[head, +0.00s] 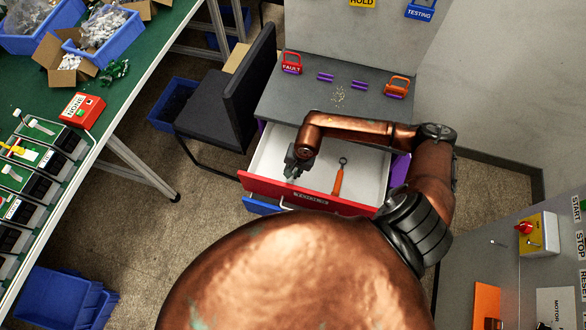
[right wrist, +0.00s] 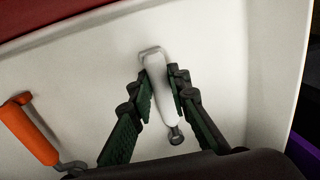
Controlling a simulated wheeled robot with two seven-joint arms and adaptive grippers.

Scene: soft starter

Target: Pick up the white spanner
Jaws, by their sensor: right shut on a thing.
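The white spanner (right wrist: 160,88) lies in the open white-lined drawer (head: 366,182), which has a red front; the drawer's pale floor also fills the right wrist view (right wrist: 85,65). My right gripper (head: 291,168) reaches down into the left part of the drawer. In the right wrist view its two green-padded fingers (right wrist: 160,93) are shut on the spanner's white handle, one on each side. The spanner's dark ring end points toward my wrist. In the head view I cannot make out the spanner by the gripper. My left gripper is not in view.
An orange-handled spanner (head: 338,180) lies in the same drawer, right of my gripper, and shows in the right wrist view (right wrist: 30,130). The grey cabinet top (head: 300,95) holds a red FAULT holder (head: 291,65) and an orange holder (head: 396,87). A black chair (head: 240,95) stands to the left.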

